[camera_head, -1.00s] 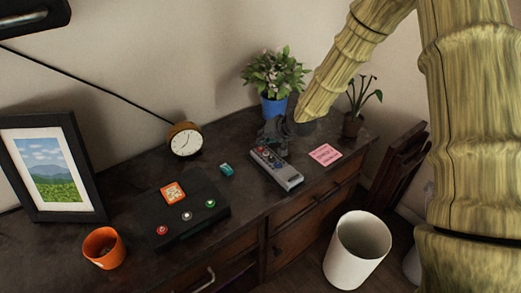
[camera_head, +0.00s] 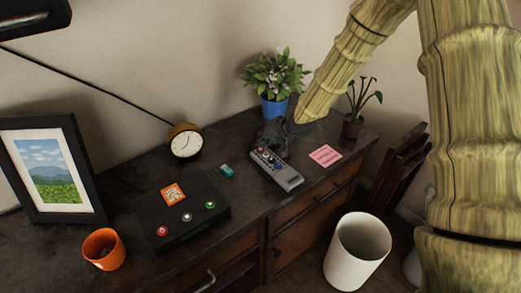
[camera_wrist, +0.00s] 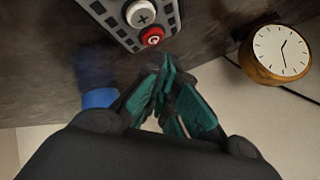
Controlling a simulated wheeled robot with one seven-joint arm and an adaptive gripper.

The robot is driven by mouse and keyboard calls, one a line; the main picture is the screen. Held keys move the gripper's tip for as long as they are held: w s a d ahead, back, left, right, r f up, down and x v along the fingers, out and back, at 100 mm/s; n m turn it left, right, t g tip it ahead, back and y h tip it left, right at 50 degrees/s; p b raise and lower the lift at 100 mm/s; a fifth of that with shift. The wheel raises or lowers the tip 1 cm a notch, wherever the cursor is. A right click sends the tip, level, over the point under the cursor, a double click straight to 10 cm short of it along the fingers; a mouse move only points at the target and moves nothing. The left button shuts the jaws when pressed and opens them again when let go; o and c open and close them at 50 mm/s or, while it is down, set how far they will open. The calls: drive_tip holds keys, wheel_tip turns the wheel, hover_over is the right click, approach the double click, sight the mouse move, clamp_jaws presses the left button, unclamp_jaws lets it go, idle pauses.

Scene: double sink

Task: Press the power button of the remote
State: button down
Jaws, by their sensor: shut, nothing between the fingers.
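The grey remote (camera_head: 285,179) lies on the dark desk with its buttons facing up. In the wrist view the end of the remote (camera_wrist: 113,17) shows at the top, with a red power button (camera_wrist: 151,37) beside a larger white round button with a cross. In the wrist view my gripper's teal fingertips (camera_wrist: 167,66) are together and empty, just short of the red button in the picture. I cannot tell whether they touch it.
A blue-potted plant (camera_head: 273,107) stands behind my gripper, and a small potted plant (camera_head: 352,124) is to the right. A pink note (camera_head: 325,155) lies right of the remote. A clock (camera_head: 185,141), a teal item (camera_head: 227,170) and a black button box (camera_head: 188,231) are left.

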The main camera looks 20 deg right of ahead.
sight(263, 149)
drive_tip(key=shift+f, duration=0.15)
drive_tip(key=shift+f, duration=0.3)
drive_tip(key=shift+f, duration=0.45)
idle(1.1)
drive_tip(key=shift+r, duration=0.2)
drive_tip(key=shift+r+p, duration=0.65)
drive_tip(key=shift+r, duration=0.05)
drive_tip(key=shift+r, duration=0.1)
drive_tip(key=shift+r+p, duration=1.9)
drive_tip(key=shift+r, duration=0.5)
